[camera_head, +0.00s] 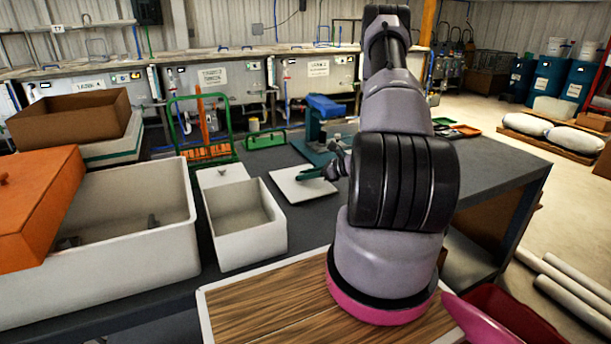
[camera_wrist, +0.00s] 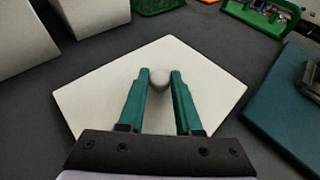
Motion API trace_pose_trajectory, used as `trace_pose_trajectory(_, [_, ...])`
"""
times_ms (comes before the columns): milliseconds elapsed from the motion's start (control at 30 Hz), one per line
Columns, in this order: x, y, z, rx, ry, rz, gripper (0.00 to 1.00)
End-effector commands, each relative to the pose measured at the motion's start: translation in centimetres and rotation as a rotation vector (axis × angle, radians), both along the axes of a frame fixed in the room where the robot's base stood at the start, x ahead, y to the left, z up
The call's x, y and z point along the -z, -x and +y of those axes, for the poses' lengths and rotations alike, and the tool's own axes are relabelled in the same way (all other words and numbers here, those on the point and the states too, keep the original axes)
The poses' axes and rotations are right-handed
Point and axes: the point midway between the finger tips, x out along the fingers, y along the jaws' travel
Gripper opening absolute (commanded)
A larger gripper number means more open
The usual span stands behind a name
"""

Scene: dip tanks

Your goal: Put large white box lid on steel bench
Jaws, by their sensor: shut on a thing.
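The large white box lid (camera_head: 291,190) is a flat pale square plate with a small round knob. It is level, at or just above the dark steel bench (camera_head: 260,165); I cannot tell whether it touches. In the wrist view the lid (camera_wrist: 100,98) fills the middle, over the dark bench top (camera_wrist: 60,65). My gripper (camera_head: 312,174) has green fingers and reaches over the lid from the right. In the wrist view my gripper (camera_wrist: 160,76) is shut on the lid's knob (camera_wrist: 159,78), one finger at each side.
An open white box (camera_head: 245,245) stands left of the lid, with another pale lid (camera_head: 222,175) behind it. A larger white box (camera_head: 150,265) with an orange lid (camera_head: 40,205) is farther left. A teal-based blue device (camera_head: 325,107) stands behind; a teal plate (camera_wrist: 295,105) is close right.

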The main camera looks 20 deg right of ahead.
Motion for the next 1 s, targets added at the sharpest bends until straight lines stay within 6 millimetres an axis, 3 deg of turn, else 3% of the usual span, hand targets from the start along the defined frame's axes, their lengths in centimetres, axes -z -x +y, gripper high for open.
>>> trace_pose_trajectory(33, [0.2,0.0,0.0,0.0,-0.001,0.001,0.0])
trace_pose_trajectory(67, [0.2,0.0,0.0,0.0,-0.001,0.001,0.41])
trace_pose_trajectory(100, [0.2,0.0,0.0,0.0,-0.001,0.001,0.56])
trace_pose_trajectory(133, [0.2,0.0,0.0,0.0,-0.001,0.001,0.63])
trace_pose_trajectory(567, [-0.4,0.4,-0.5,0.002,0.001,-0.001,0.63])
trace_pose_trajectory(1000, [-3.7,6.2,-6.2,0.004,0.001,0.0,0.63])
